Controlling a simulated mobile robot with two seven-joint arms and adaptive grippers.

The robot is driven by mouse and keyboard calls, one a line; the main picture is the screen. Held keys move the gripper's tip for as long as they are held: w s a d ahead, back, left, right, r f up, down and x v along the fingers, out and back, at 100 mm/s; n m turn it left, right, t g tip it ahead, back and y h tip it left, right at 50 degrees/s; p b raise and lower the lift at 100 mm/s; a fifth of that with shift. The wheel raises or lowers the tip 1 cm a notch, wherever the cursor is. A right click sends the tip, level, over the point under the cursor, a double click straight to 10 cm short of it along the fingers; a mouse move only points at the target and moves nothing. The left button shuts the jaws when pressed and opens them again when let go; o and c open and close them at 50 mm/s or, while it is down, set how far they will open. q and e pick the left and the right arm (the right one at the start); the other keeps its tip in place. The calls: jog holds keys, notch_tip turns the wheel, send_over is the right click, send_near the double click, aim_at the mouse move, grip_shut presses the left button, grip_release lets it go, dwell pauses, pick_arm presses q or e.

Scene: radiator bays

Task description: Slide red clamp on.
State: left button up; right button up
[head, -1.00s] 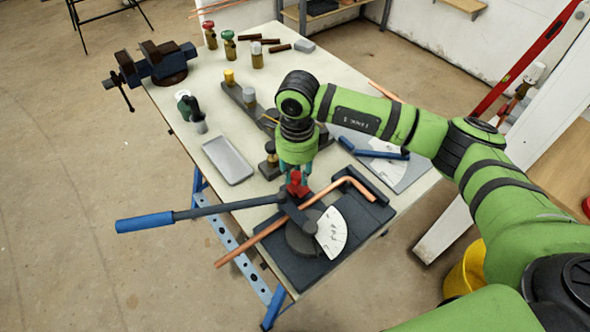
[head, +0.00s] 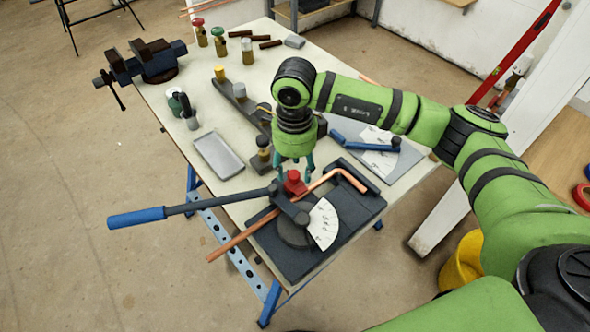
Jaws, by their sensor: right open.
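The red clamp (head: 294,183) sits on the pipe bender (head: 345,218), near the pivot of its blue-handled lever (head: 190,208). A bent copper pipe (head: 238,242) lies across the bender, passing close to the clamp. My right gripper (head: 295,166) points down just above and behind the red clamp. Its teal fingers are apart and it holds nothing that I can see. The clamp hides part of the fingertips, so I cannot tell whether they touch it. My left gripper is out of view.
A grey tray (head: 217,156), a dark rail with knobs (head: 240,103) and a second bender (head: 375,150) share the table. A vise (head: 150,62) stands at the far left corner. The bender's lever sticks out past the table's left edge.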

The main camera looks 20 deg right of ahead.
aim_at(296, 176)
notch_tip(296, 176, up, 10)
jog(key=shift+s, duration=0.15)
dwell(0.6)
